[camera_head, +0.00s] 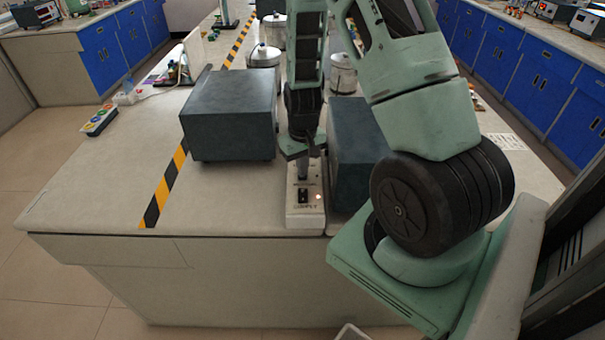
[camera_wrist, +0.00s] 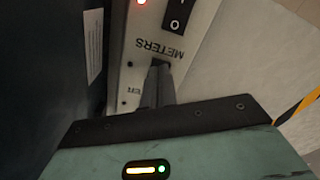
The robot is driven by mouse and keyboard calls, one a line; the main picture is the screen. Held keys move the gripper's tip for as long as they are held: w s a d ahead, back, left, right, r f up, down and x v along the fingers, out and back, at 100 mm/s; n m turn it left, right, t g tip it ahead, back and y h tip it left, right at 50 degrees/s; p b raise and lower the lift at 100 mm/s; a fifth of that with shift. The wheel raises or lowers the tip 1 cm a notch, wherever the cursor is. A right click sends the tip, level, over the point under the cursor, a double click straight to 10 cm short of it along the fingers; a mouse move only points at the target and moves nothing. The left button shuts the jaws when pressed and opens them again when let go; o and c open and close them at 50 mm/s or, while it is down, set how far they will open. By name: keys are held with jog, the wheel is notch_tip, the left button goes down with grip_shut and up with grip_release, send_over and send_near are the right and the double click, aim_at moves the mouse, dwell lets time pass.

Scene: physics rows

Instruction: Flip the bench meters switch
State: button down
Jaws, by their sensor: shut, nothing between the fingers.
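A pale switch panel (camera_head: 304,217) lies on the bench near its front edge. It carries a black rocker switch (camera_head: 303,195) beside a lit lamp. I cannot tell which way the rocker is tipped. My gripper (camera_head: 302,177) points down at the panel, behind the rocker. It is shut and empty. Its fingertips (camera_wrist: 160,66) cover whatever lies under them; contact is unclear.
Dark boxes stand left (camera_head: 229,115) and right (camera_head: 350,150) of my gripper, leaving a narrow gap. Metal pots (camera_head: 264,55) stand behind. Yellow-black tape (camera_head: 165,190) runs along the left. The bench front-left is clear.

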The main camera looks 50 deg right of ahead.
jog(key=shift+f+b, duration=0.3)
jog(key=shift+f, duration=0.1)
jog(key=shift+r+p, duration=2.95)
jog(key=shift+r, duration=0.6)
jog(key=s+a+r+n+y+b, duration=0.1)
jog(key=a+r+n, duration=0.3)
jog(key=a, duration=0.7)
jog(key=a+r+n, duration=0.1)
jog(key=a+r, duration=0.5)
jog(key=a, duration=0.4)
jog(key=s+a+r+n, duration=0.3)
jog(key=s+a, duration=0.3)
jog(key=s, duration=0.2)
jog(key=s+a+r+n+b, duration=0.1)
jog(key=s+a+r+n, duration=0.2)
jog(key=s+a, duration=0.3)
jog(key=shift+s+a+r, duration=0.15)
jog(key=shift+s+r, duration=0.6)
jog(key=shift+s, duration=0.2)
